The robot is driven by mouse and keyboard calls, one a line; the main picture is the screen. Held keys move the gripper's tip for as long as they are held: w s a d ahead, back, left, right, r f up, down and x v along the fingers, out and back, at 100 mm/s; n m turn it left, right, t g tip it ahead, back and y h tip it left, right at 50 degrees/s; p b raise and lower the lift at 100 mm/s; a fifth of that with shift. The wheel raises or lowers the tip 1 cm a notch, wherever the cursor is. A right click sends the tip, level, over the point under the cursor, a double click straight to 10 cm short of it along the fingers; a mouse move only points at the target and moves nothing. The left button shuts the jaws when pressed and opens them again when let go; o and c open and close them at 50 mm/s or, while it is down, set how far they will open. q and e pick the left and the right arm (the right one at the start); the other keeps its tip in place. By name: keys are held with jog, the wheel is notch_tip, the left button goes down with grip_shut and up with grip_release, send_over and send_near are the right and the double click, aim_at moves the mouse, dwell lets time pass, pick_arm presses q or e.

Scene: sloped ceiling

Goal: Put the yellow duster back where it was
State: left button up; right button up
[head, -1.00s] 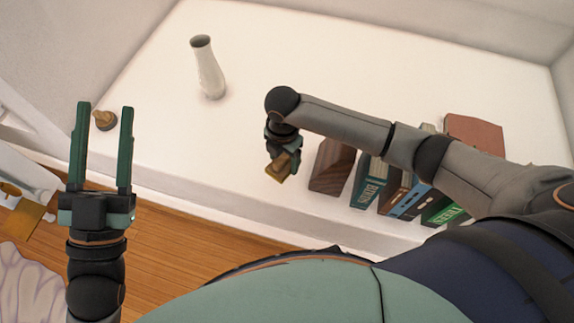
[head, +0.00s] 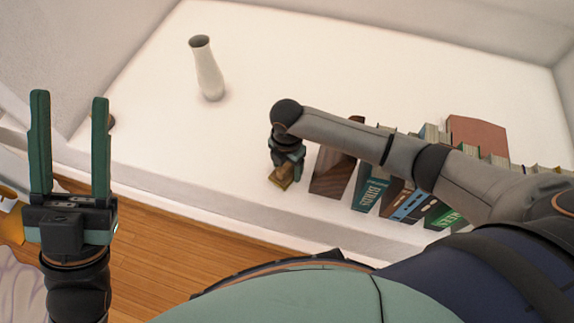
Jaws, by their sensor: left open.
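A small yellow duster (head: 282,183) with a brown wooden upper part is at the front edge of the white ledge, left of the books. My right gripper (head: 287,165) points down over it, its fingers around the wooden part; it appears shut on the duster. Whether the duster's underside touches the ledge I cannot tell. My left gripper (head: 71,150) is open and empty at the left, fingers pointing up the picture, in front of the ledge's left end.
A wooden bookend (head: 333,173) stands just right of the duster, followed by a row of books (head: 370,188). A white vase (head: 207,70) stands farther back. A brown knob-like thing (head: 111,121) is mostly hidden behind my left gripper. The ledge's middle is clear.

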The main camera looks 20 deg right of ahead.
jog(key=o, duration=0.4)
jog(key=shift+r, duration=0.1)
